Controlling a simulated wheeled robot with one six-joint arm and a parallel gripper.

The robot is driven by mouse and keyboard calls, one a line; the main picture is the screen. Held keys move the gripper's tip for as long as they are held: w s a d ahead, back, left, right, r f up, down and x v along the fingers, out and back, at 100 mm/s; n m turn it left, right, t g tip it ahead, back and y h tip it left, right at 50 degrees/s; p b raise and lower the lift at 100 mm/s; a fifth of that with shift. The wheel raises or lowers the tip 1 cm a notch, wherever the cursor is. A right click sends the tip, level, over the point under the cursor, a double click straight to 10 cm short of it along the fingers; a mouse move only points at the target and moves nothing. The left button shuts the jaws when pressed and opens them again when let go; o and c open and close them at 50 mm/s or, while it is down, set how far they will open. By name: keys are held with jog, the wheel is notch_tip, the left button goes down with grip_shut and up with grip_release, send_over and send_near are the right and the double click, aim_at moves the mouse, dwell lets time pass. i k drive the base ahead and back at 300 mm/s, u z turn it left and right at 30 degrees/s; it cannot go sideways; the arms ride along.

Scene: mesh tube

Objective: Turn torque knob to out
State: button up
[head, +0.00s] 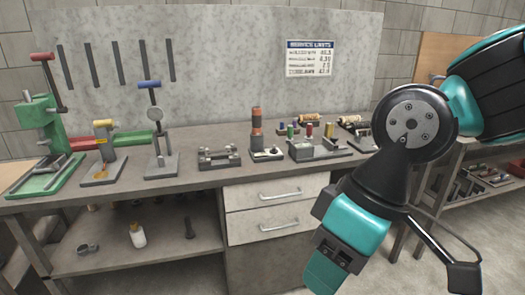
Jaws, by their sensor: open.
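A small device on the workbench has a dark base box (266,155) and an upright orange-and-dark cylinder (257,128). I cannot tell whether this is the torque tool. No knob marked "out" can be read at this size. My gripper (335,262) is at the lower right of centre in the head view, in front of the bench and nearer to me. It is open, with nothing seen in it, and well apart from the bench tools. Its fingertips are hard to make out.
The grey workbench (195,182) holds a green press (45,130), a yellow-topped stand (103,140), a blue-handled stand (156,135) and a low grey fixture (218,157). A fixture with coloured pegs (318,148) is close to my arm. Drawers (275,222) are below. A sign (310,58) hangs behind.

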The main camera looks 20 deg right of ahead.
aim_at(273, 151)
jog(key=k, duration=0.6)
jog(key=z, duration=0.45)
jog(key=i, duration=1.7)
jog(key=u, duration=0.45)
